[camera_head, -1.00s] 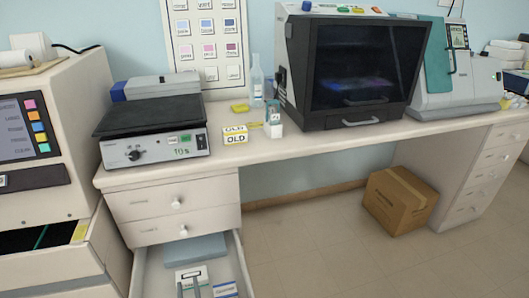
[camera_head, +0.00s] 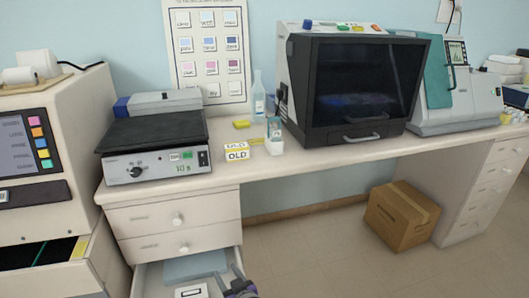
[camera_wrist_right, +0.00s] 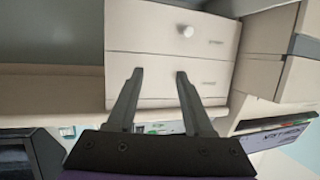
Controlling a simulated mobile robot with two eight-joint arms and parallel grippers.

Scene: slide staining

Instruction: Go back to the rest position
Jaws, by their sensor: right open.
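My right gripper (camera_head: 230,274) is at the bottom edge of the head view, over the right side of the open drawer (camera_head: 151,279). Its dark fingers are apart, with nothing between them. In the right wrist view the two fingers (camera_wrist_right: 159,73) are spread and empty, in front of the cream drawer fronts (camera_wrist_right: 170,45), which appear upside down. The open drawer holds a blue-grey flat thing (camera_head: 195,264) and a white box with a dark-framed label (camera_head: 191,291), partly cut off by the picture edge. My left gripper is out of view.
The counter (camera_head: 330,160) carries a hotplate-like device (camera_head: 155,140), yellow-white OLD boxes (camera_head: 237,153), a clear bottle (camera_head: 258,95) and a dark-windowed cabinet (camera_head: 355,85). A cardboard box (camera_head: 400,220) stands on the floor. A cream machine (camera_head: 60,110) stands at left.

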